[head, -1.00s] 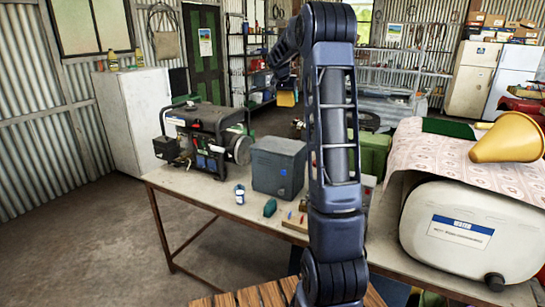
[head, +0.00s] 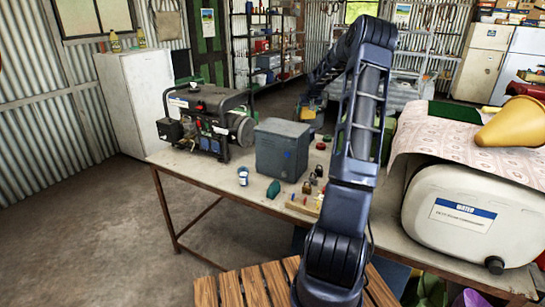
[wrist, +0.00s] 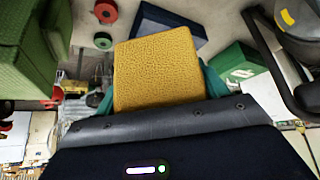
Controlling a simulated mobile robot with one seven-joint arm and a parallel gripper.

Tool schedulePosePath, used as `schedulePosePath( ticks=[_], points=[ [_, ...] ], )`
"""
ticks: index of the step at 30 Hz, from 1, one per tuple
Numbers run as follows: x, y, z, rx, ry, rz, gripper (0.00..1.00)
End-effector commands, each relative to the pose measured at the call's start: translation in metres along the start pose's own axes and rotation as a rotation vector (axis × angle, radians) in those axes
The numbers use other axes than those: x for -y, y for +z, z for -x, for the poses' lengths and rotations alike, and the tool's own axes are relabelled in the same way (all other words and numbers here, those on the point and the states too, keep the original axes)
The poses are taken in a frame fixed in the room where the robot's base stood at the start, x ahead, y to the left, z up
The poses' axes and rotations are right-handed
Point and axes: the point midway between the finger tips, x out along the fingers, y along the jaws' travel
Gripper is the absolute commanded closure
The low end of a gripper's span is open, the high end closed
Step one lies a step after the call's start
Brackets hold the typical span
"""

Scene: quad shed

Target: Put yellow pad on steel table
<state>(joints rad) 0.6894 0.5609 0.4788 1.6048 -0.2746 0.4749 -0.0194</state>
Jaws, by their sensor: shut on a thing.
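The yellow pad (wrist: 155,68) is a flat, textured block. In the wrist view it sits between the teal fingers of my gripper (wrist: 156,90), which is shut on it. In the head view a small yellow patch of the pad (head: 299,112) shows beside my gripper (head: 306,108), behind the grey box. The steel table (head: 208,180) has a pale worn top and rusty legs and crosses the head view. My gripper is at the table's far side. Whether the pad touches the top I cannot tell. My arm hides part of the table.
A generator (head: 205,120), a grey box (head: 282,150), a white-and-blue can (head: 243,176) and small padlocks crowd the table's left and middle. A white water tank (head: 465,215), a patterned cloth (head: 425,130) and a yellow cone (head: 515,122) fill the right. The front-left strip is clear.

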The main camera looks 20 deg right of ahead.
Motion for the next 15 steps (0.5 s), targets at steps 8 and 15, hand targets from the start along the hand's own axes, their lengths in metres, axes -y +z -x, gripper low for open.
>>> schedulePosePath(
  ticks=[8, 15],
  points=[
    [-0.033, 0.011, -0.027, 0.001, -0.054, 0.079, 0.49],
    [-0.040, 0.020, -0.044, 0.003, -0.066, 0.100, 0.49]
  ],
)
